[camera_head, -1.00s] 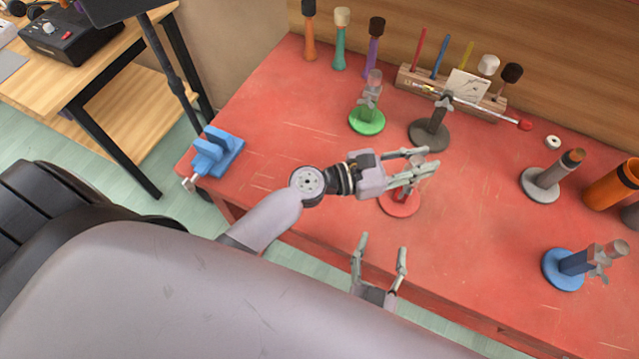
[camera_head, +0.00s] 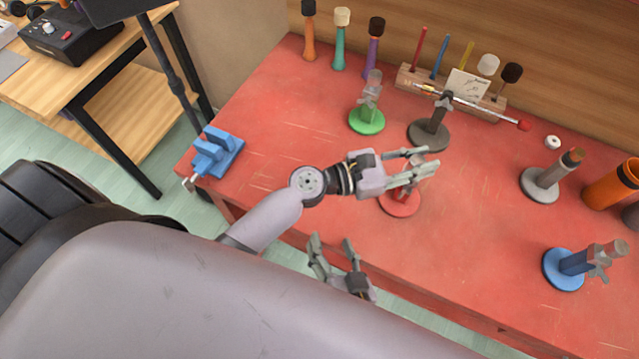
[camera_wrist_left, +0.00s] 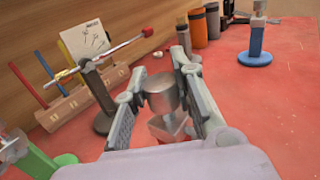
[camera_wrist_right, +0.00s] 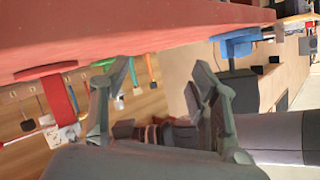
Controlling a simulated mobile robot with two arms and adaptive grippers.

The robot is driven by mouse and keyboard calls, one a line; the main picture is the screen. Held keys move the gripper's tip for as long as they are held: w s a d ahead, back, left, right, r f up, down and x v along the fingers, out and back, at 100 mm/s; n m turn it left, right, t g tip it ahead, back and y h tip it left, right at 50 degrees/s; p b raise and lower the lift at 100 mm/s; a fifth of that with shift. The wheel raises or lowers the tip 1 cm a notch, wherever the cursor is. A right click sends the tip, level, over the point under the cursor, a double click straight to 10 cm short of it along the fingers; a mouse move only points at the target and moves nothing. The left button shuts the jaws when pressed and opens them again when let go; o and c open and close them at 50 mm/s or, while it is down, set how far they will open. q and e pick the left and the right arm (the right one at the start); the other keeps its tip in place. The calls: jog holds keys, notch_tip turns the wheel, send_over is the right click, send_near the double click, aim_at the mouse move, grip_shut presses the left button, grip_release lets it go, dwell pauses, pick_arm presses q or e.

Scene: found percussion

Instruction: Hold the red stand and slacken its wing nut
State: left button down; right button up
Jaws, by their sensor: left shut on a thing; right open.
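The red stand (camera_head: 401,204) stands upright on the red table, its round base below my left gripper (camera_head: 430,159). My left gripper is shut on the stand's upper part. In the left wrist view the stand's grey cylindrical top (camera_wrist_left: 160,93) and red post (camera_wrist_left: 168,128) show between the fingers. My right gripper (camera_head: 331,242) is open and empty, beside the table's front edge, apart from the stand. In the right wrist view the red stand (camera_wrist_right: 57,97) appears upside down, left of the open fingers.
Behind stand a green stand (camera_head: 367,120) and a dark grey stand (camera_head: 430,134). A grey stand (camera_head: 541,186) and a blue stand (camera_head: 563,268) are to the right. A blue clamp (camera_head: 216,153) sits at the left corner. The table between clamp and left arm is clear.

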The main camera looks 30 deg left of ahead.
jog(key=shift+s+a+r+m+t+y, duration=0.15)
jog(key=shift+s+a+r+m+y, duration=0.1)
jog(key=shift+a+r+y, duration=0.5)
jog(key=shift+s+a+r+m+t+y, duration=0.2)
jog(key=shift+a+r+y, duration=0.25)
jog(key=shift+r, duration=0.45)
pick_arm(q)
jog(key=c, duration=1.3)
grip_release()
